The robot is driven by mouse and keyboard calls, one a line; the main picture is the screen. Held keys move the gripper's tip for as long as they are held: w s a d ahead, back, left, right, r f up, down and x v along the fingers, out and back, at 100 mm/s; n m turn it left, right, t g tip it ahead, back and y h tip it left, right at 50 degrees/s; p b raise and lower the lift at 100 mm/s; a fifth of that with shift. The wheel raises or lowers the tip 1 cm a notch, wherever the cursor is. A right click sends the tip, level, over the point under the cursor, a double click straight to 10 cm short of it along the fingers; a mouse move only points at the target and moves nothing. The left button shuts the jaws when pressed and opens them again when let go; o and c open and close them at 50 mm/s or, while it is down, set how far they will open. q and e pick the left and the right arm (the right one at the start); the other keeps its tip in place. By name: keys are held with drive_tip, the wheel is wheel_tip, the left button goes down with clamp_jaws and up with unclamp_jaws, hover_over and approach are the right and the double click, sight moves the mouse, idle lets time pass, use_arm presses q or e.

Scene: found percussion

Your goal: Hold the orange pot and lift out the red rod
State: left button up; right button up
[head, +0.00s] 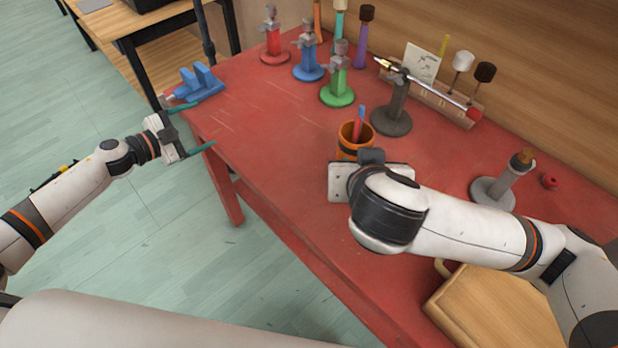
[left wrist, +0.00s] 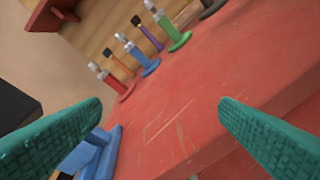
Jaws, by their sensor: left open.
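The orange pot (head: 346,145) stands on the red table in the head view, with a dark band around it. A red rod (head: 357,128) stands in it, leaning close beside a blue one. My right gripper (head: 366,157) is at the near side of the pot; my own wrist hides its fingers, so I cannot tell whether they touch the pot. My left gripper (head: 198,127) is open and empty at the table's left edge, far from the pot. Its two teal fingers also show wide apart in the left wrist view (left wrist: 160,108), where the pot is not seen.
A blue vise (head: 198,84) sits at the table's left corner, close to my left gripper. Red, blue and green stands (head: 338,92) line the back. A dark stand (head: 392,118) holding a long rod is just behind the pot. The table's middle left is clear.

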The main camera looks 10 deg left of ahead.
sight(353, 157)
use_arm(q)
drive_tip(key=s+d+h, duration=0.1)
drive_tip(key=d, duration=0.4)
drive_tip(key=s+d+f+n+h, duration=0.1)
drive_tip(key=d, duration=0.4)
drive_tip(key=s+d+f+n+g+h, duration=0.1)
drive_tip(key=d, duration=0.5)
drive_tip(key=shift+s, duration=0.35)
drive_tip(key=s+d+n+h, duration=0.1)
drive_tip(key=s+d, duration=0.1)
drive_tip(key=d, duration=0.2)
drive_tip(key=s+d+n+h, duration=0.1)
drive_tip(key=d, duration=0.3)
drive_tip(key=s+d+r+n+g, duration=0.1)
drive_tip(key=s+d, duration=0.1)
drive_tip(key=d, duration=0.3)
drive_tip(key=shift+s+r+h, duration=0.1)
drive_tip(key=shift+s+h, duration=0.25)
drive_tip(key=shift+h, duration=0.05)
drive_tip(key=shift+w+d+r, duration=0.1)
drive_tip(key=shift+w+d, duration=0.1)
drive_tip(key=shift+d, duration=0.4)
drive_tip(key=x, duration=1.1)
drive_tip(key=shift+a, duration=0.1)
drive_tip(key=c, duration=1.2)
drive_tip(key=shift+o, duration=0.2)
